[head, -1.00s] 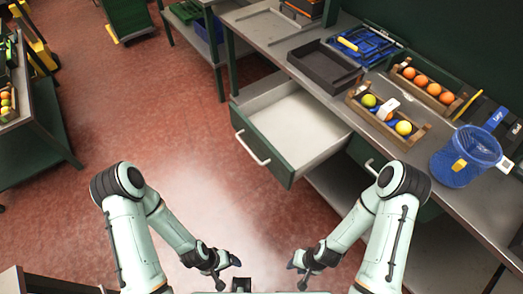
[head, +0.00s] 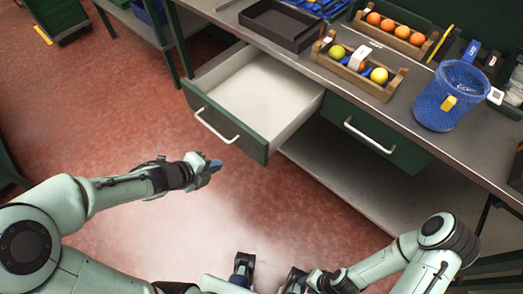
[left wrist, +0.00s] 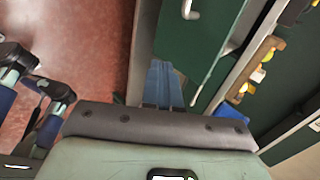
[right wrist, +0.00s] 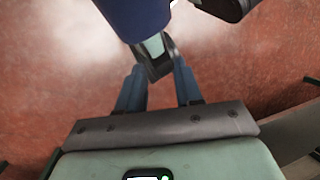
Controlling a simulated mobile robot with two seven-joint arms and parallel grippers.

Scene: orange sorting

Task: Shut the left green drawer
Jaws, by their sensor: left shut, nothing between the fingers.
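The left green drawer (head: 225,117) stands pulled out from under the workbench, with a white handle (head: 216,126) and an empty white interior. My left gripper (head: 214,166) is shut and empty. It is in front of the drawer, a little below its handle in the head view, apart from it. In the left wrist view the blue fingers (left wrist: 163,84) are together beside a green drawer front (left wrist: 190,40). My right gripper (head: 290,282) is low near my base; its blue fingers stand apart in the right wrist view (right wrist: 157,90), with nothing between them.
The right green drawer (head: 375,134) is closed. On the workbench (head: 300,68) are a black tray (head: 278,38), wooden crates of oranges (head: 385,92) and (head: 395,40), and a blue mesh basket (head: 450,97). The red floor in front is clear.

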